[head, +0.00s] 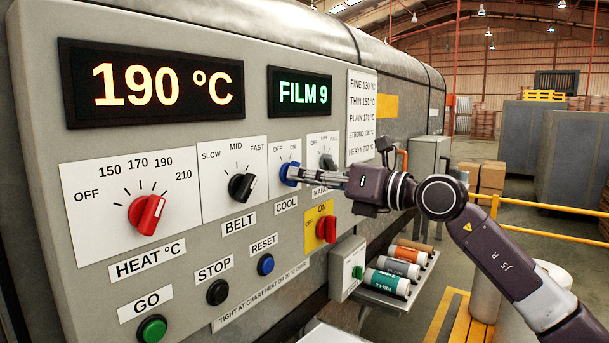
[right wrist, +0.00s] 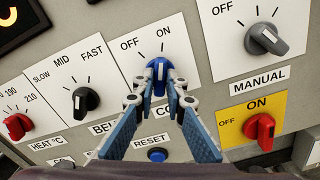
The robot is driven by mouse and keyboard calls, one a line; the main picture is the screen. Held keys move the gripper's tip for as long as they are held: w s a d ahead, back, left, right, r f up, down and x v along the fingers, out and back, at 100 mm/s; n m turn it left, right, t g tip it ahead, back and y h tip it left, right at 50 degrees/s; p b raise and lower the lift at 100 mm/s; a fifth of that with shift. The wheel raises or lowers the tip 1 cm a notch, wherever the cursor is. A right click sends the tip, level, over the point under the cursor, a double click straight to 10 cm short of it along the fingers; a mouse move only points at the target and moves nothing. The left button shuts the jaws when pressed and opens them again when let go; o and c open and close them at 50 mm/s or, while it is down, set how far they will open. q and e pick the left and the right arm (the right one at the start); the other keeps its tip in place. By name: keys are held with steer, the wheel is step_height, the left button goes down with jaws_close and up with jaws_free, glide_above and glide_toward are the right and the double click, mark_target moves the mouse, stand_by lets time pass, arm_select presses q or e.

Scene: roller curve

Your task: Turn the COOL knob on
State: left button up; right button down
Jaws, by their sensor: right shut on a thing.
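The COOL knob is blue and sits on a white plate marked OFF and ON. It shows in the head view (head: 289,172) and in the right wrist view (right wrist: 159,65). My right gripper (head: 297,174) reaches in from the right, and its fingertips are shut on the knob's sides. In the wrist view the right gripper (right wrist: 160,88) has one finger on each side of the knob. The knob's white mark looks roughly upright in that view, toward the ON side. The fingers hide the knob's lower part. My left gripper is not in view.
The black BELT knob (head: 241,187) is left of COOL, and the grey MANUAL knob (head: 327,162) is right of it. A red knob (head: 326,229) on a yellow plate is below right. The blue RESET button (head: 265,264) is below. Film rolls (head: 387,284) lie on a low shelf.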

steer(key=shift+m, duration=0.3)
steer(key=c, duration=2)
jaws_free()
steer(key=shift+o, duration=0.2)
steer(key=v, duration=1.2)
steer(key=shift+w+f, duration=0.1)
